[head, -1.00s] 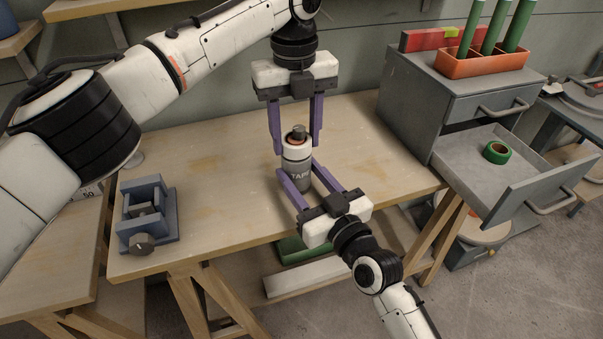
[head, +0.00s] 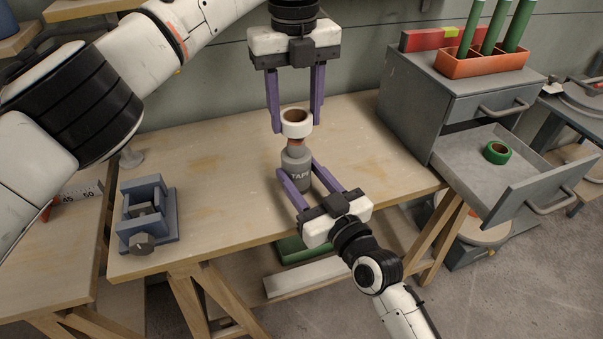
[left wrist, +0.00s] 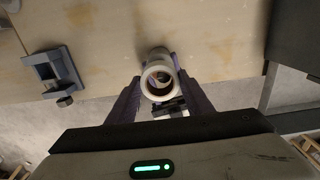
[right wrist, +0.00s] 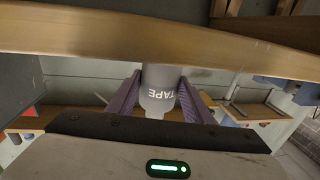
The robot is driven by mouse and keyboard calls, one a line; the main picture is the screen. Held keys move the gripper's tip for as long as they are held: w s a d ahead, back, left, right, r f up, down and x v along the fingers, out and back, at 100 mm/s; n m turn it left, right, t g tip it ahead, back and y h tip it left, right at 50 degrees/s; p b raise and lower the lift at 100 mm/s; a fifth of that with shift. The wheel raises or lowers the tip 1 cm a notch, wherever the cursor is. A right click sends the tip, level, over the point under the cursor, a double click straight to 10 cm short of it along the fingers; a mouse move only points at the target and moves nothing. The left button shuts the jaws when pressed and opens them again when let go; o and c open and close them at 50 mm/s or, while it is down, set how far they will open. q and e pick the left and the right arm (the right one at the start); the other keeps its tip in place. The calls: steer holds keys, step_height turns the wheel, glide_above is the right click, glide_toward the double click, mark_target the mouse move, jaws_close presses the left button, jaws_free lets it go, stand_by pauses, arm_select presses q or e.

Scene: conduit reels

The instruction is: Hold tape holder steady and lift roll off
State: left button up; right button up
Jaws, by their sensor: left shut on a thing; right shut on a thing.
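The white tape roll (head: 297,131) is between the fingers of my left gripper (head: 297,126), which is shut on it. The roll is above the grey tape holder (head: 297,176), with its brown core facing up. I cannot tell whether the tip of the holder's post (head: 296,146) is still inside the core. The holder stands upright on the workbench, marked TAPE. My right gripper (head: 298,166) is shut on its body from the front. The left wrist view shows the roll (left wrist: 159,92) from above. The right wrist view shows the holder (right wrist: 158,92) between the fingers.
A blue-grey vise-like fixture (head: 146,215) stands at the workbench's (head: 215,200) left. At right is a grey cabinet (head: 410,95) with an open drawer (head: 470,150) holding a green roll (head: 497,152).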

arm_select(q)
steer(key=shift+r, duration=2.05)
arm_select(e)
steer(key=o, duration=1.3)
steer(key=shift+s, duration=0.1)
steer(key=v, duration=1.2)
steer(key=shift+f, duration=0.1)
